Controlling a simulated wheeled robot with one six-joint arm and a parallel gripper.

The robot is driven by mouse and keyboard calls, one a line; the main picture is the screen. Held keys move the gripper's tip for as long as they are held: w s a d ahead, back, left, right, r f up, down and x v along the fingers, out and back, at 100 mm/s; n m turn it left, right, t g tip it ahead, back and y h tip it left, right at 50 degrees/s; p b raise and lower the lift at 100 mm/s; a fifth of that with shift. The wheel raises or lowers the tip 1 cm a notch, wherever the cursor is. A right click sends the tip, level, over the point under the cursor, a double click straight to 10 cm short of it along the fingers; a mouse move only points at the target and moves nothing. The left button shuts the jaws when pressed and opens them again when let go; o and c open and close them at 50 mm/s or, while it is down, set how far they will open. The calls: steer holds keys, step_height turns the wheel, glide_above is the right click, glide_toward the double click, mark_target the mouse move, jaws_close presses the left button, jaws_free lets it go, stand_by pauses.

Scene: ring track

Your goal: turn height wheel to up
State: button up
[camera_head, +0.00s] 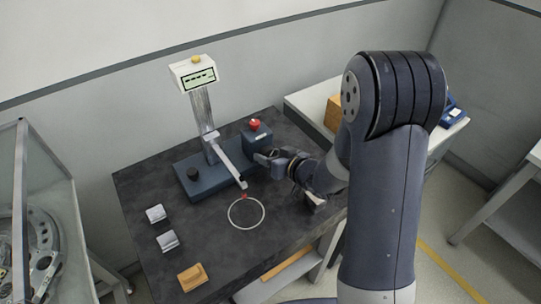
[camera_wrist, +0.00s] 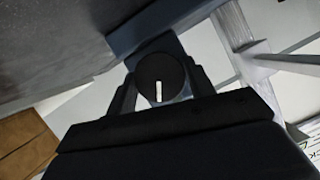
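In the wrist view, a round dark wheel (camera_wrist: 160,78) with a white mark on its lower half lies between the two fingers of my gripper (camera_wrist: 160,92). The fingers are apart, one on each side of the wheel; I cannot tell whether they touch its rim. In the head view, my gripper (camera_head: 266,158) is at the right side of the measuring device, close to the blue-grey box with a red button (camera_head: 254,125). The wheel itself is hidden there. The device has a blue base (camera_head: 205,184), a column and a display (camera_head: 199,78) showing dashes.
A dark knob (camera_head: 192,174) stands on the device's base. A white ring (camera_head: 246,226) lies flat on the dark table (camera_head: 205,240). Two small metal blocks (camera_head: 155,213) and an orange block (camera_head: 191,277) lie at the left. A light table (camera_head: 310,99) with boxes stands behind right.

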steer(key=c, duration=0.5)
steer(key=shift+f+b, duration=0.1)
steer(key=shift+b, duration=0.35)
steer(key=n+t+h+b, duration=0.1)
steer(key=n+b, duration=0.1)
steer(key=b, duration=0.3)
steer(key=shift+a+f, duration=0.1)
steer(key=shift+f, duration=0.05)
steer(key=n+h+b, duration=0.1)
steer(key=b, duration=0.2)
steer(key=shift+s+n+b, duration=0.1)
steer(key=shift+n+b, duration=0.3)
steer(key=shift+b, duration=0.1)
steer(key=shift+r+t, duration=0.25)
steer(key=shift+t, duration=0.05)
